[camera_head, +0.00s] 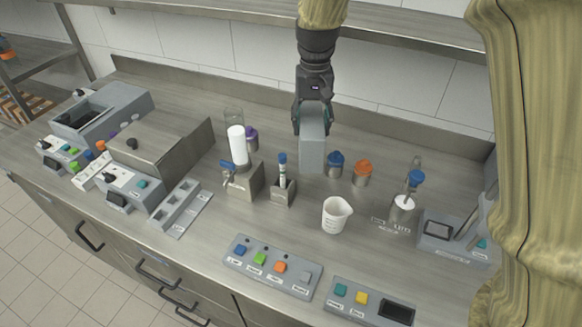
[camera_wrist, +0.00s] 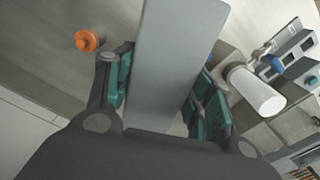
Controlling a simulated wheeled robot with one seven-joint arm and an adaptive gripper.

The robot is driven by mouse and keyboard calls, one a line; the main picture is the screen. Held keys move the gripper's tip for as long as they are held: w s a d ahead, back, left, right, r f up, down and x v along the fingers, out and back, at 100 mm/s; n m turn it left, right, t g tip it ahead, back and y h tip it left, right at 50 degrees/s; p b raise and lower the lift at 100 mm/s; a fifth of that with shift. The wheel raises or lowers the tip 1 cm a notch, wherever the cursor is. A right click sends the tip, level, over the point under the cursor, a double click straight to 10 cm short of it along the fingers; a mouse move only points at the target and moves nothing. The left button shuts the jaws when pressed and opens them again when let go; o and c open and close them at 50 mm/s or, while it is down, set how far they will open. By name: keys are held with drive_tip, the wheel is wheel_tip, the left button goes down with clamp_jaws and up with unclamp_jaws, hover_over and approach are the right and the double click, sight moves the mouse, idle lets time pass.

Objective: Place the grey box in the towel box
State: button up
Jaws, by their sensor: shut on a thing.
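The grey box (camera_head: 312,152) is a tall, plain block held upright over the back middle of the counter. My gripper (camera_head: 313,117) is shut on its upper part from above. In the wrist view, the grey box (camera_wrist: 178,50) runs between the teal pads of my gripper (camera_wrist: 163,92). I cannot tell whether its bottom touches the counter. No thing is clearly marked as the towel box; I cannot tell which one it is.
Blue-lidded (camera_head: 335,162) and orange-lidded (camera_head: 362,172) jars stand right of the grey box. A white cylinder (camera_head: 238,146) on a tap stand is to the left. A white beaker (camera_head: 336,214) and button panels (camera_head: 272,268) are in front. A grey open-topped unit (camera_head: 125,98) stands far left.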

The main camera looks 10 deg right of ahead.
sight(315, 143)
drive_tip(key=s+f, duration=0.1)
drive_tip(key=s+f+p, duration=0.1)
drive_tip(key=f, duration=0.1)
drive_tip(key=s+f, duration=0.1)
drive_tip(key=shift+d+f+p, duration=0.15)
drive_tip(key=shift+d+p, duration=0.05)
drive_tip(key=shift+p, duration=0.15)
wheel_tip(315, 143, down, 12)
drive_tip(key=w+p, duration=0.1)
drive_tip(key=p, duration=0.2)
drive_tip(key=shift+w+f, duration=0.2)
drive_tip(key=shift+w, duration=0.1)
drive_tip(key=shift+f, duration=0.1)
drive_tip(key=o, duration=1.2)
drive_tip(key=shift+c, duration=0.2)
